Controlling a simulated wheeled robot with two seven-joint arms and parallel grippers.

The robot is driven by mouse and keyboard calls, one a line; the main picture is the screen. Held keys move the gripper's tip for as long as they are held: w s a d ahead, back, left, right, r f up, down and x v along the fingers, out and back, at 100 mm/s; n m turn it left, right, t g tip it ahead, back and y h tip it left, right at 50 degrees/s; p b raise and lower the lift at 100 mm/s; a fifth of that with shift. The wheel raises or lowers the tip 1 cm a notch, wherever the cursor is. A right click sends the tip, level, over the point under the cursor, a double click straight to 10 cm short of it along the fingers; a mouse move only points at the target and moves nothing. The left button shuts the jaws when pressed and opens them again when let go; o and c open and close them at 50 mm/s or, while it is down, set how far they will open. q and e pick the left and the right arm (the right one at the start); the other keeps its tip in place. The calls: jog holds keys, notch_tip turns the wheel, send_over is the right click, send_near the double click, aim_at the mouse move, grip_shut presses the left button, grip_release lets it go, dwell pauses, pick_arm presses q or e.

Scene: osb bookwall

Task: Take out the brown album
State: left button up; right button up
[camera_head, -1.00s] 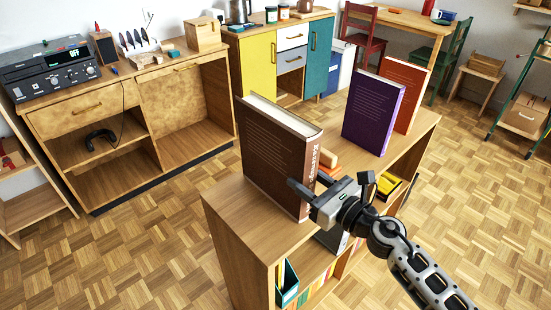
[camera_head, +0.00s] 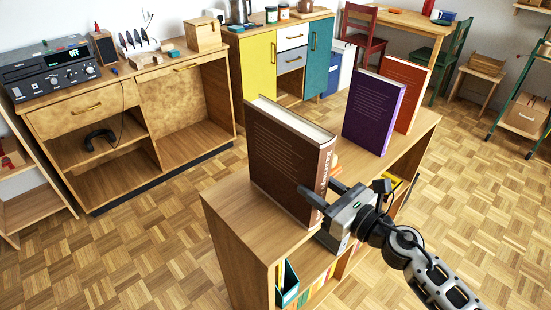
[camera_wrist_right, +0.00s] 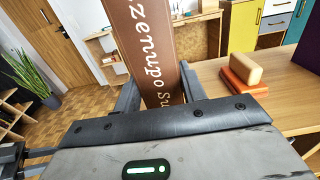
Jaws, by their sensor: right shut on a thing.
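The brown album (camera_head: 288,158) stands upright on top of the low wooden bookcase, its lettered spine facing my right arm. My right gripper (camera_head: 322,196) is shut on the lower part of its spine end, one finger on each side. In the right wrist view the spine (camera_wrist_right: 150,50) rises between the fingers (camera_wrist_right: 160,92). I cannot tell whether the album's bottom edge touches the top. My left gripper is not in view.
A purple book (camera_head: 372,112) and an orange book (camera_head: 405,88) stand farther back on the bookcase top (camera_head: 232,198). An orange block and a tan block (camera_wrist_right: 246,68) lie beside the album. The floor around is clear.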

jog(key=shift+r, duration=0.2)
jog(key=o, duration=1.2)
jog(key=shift+s+f, duration=0.15)
jog(key=shift+f, duration=0.3)
jog(key=shift+c, duration=0.6)
jog(key=shift+r, duration=0.15)
jog(key=shift+x, duration=1)
jog(key=shift+r, duration=0.1)
jog(key=shift+c, duration=0.3)
